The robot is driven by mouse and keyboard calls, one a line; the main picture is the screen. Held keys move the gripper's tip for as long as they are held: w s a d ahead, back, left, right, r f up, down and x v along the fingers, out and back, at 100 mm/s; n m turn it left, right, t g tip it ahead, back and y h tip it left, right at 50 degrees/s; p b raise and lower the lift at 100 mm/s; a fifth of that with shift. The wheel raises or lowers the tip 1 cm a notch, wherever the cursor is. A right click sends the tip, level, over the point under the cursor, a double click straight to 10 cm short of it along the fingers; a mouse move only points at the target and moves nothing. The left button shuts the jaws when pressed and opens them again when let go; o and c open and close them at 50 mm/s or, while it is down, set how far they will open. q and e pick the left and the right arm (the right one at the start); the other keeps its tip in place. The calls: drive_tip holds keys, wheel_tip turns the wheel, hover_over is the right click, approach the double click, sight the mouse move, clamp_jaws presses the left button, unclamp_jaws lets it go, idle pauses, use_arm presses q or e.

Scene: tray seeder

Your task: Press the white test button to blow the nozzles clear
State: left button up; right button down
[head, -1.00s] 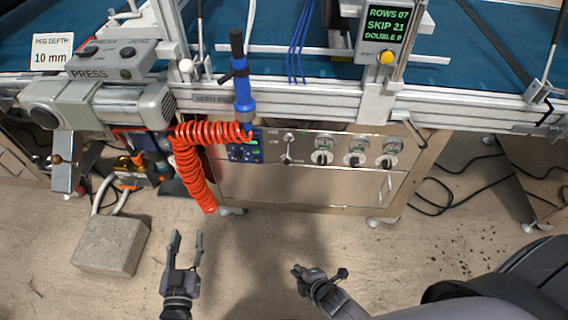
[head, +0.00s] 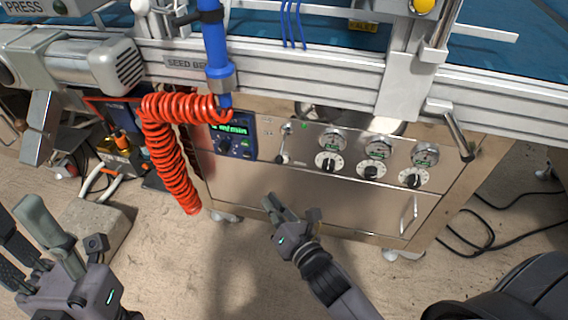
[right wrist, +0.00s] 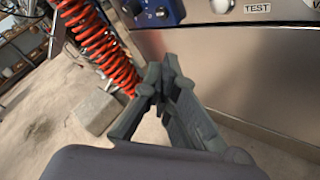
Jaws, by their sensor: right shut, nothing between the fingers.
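The steel control panel (head: 320,200) fills the middle of the head view, under the seed bed rail. Small controls (head: 284,143) sit on its upper left part, but the white test button is too small there to single out. In the right wrist view a TEST label (right wrist: 257,8) shows at the top edge, on the panel. My right gripper (head: 272,204) is shut and empty, in front of the lower panel, below and a little left of these controls. My left gripper (head: 28,228) is open and empty at the lower left, away from the panel.
A red coiled hose (head: 172,150) hangs left of the panel beside a blue display unit (head: 232,138). Dials (head: 371,170) line the panel's right part. A metal handle (head: 458,137) juts out at the right. A concrete block (head: 100,225) stands on the floor behind my left gripper.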

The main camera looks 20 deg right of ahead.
drive_tip(key=shift+r, duration=0.1)
drive_tip(key=shift+w, duration=0.1)
drive_tip(key=w+d, duration=0.5)
drive_tip(key=w, duration=0.2)
idle(0.5)
drive_tip(key=shift+w, duration=0.2)
idle(1.2)
drive_tip(key=shift+w+d, duration=0.2)
